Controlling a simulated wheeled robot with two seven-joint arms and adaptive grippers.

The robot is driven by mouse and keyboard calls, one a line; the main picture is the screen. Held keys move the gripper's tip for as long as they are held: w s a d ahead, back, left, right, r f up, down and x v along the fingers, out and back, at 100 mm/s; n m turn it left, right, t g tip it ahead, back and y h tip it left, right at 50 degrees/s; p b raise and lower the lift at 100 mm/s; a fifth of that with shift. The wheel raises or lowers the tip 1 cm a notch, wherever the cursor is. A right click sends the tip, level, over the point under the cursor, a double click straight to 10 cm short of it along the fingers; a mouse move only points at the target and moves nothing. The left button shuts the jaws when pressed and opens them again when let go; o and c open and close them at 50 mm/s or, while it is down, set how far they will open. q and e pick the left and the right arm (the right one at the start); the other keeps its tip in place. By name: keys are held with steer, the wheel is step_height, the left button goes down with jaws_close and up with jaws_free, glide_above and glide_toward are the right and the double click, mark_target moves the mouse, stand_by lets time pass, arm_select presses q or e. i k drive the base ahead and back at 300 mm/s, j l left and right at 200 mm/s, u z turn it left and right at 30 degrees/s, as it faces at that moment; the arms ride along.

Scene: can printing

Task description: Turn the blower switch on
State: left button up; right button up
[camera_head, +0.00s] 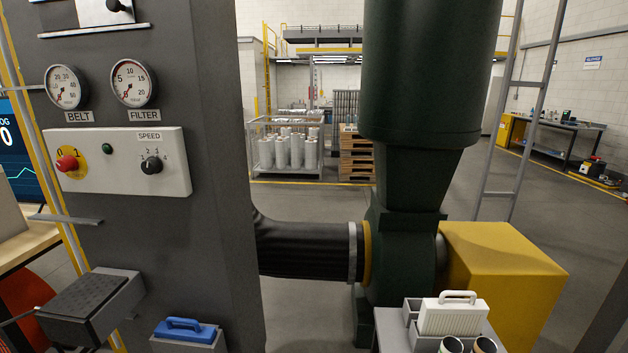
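A pale control panel (120,175) is on the grey cabinet (215,130) at the left. It carries a red rotary switch (67,163) on a yellow disc marked 0 and 1. I cannot tell which mark the switch points to. Right of it are a small dark green lamp (107,149), which looks unlit, and a black SPEED knob (151,165). No label reading "blower" is visible. A large dark green machine (405,250), which looks like the blower, stands at the centre right with a yellow box (500,275). Neither of my grippers is in view.
BELT (62,87) and FILTER (134,83) gauges sit above the panel. A dark ledge (92,300) juts out below it. A blue-handled box (185,333) is at the bottom. A black hose (305,250) joins cabinet and green machine. A tray holding a white caddy (453,315) stands at the bottom right.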

mark_target(68, 163)
steer(key=u, duration=1.45)
